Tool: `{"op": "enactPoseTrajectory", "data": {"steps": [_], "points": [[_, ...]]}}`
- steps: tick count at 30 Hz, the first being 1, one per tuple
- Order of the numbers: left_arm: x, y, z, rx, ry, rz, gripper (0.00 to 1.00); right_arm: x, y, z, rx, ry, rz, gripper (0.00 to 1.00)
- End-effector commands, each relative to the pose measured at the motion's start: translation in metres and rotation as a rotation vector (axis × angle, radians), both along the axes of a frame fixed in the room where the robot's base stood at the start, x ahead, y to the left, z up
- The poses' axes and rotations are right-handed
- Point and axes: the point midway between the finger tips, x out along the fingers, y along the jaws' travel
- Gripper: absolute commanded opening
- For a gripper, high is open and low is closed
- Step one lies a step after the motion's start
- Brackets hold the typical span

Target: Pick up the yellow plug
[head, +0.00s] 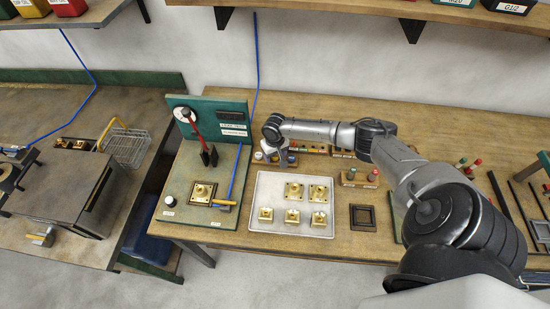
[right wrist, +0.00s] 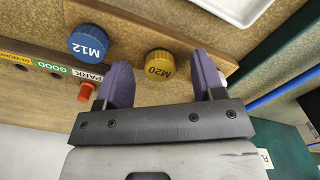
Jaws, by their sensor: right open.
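The plug lies a little beyond the fingertips, and no contact shows. In the head view my right gripper (head: 276,150) is over the bench just behind the white tray, and it hides much of the plugs there. My left gripper is not in view.
A blue M12 plug (right wrist: 88,43) sits close beside the left finger in the right wrist view, near a red peg (right wrist: 86,92). The white tray (head: 262,190) holds several brass parts. A green fixture board (head: 180,200) stands to its left.

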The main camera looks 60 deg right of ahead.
Motion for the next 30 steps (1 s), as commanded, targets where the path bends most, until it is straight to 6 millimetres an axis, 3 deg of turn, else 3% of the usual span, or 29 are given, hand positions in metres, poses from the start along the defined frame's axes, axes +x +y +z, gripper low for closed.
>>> {"op": "enactPoseTrajectory", "data": {"steps": [11,27,30], "points": [[0.0,-0.0005,-0.0007,-0.001,0.0,0.001,0.43,0.0,-0.0004,-0.0078,-0.001,0.0,0.0,0.62],[0.0,0.0032,-0.0009,0.011,0.0,-0.007,0.43,-0.0002,-0.0005,-0.0077,-0.001,0.0,0.0,0.1],[0.0,0.0031,-0.0008,0.011,0.0,-0.007,0.43,-0.0002,-0.0005,-0.0076,-0.001,0.0,0.0,0.09]]}}
